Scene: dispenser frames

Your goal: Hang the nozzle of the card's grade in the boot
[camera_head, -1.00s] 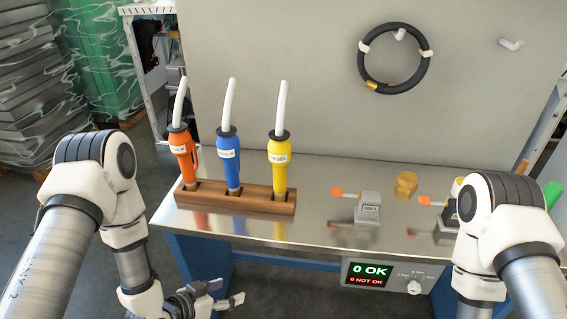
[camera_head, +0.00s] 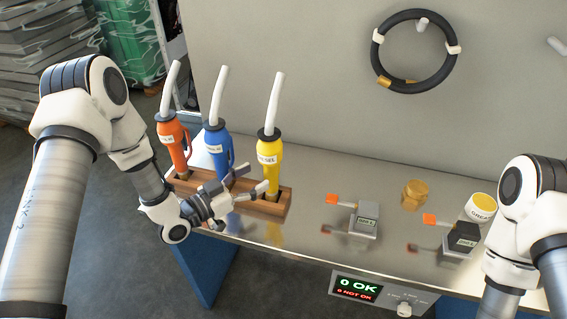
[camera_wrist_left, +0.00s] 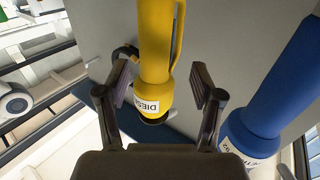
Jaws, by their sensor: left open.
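The wooden rack (camera_head: 274,208) holds three upright nozzles with white hoses: orange (camera_head: 175,150), blue (camera_head: 219,150) and yellow (camera_head: 268,172). My left gripper (camera_head: 252,182) is open beside the front of the rack, at the yellow nozzle. In the left wrist view the yellow nozzle (camera_wrist_left: 156,45), labelled DIESEL, shows between the open fingers (camera_wrist_left: 160,88); contact cannot be told. The blue nozzle (camera_wrist_left: 270,112) is to the right there. My right gripper is out of view. I cannot make out a grade card or identify a boot.
Two small grey devices with orange tabs, one left (camera_head: 362,222) and one right (camera_head: 461,238), stand on the metal table (camera_head: 310,235). A brass-coloured part (camera_head: 415,192) and a yellow-lidded tub (camera_head: 481,208) are behind. A black hose ring (camera_head: 383,66) hangs on the panel. A display (camera_head: 358,288) reads 0 OK.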

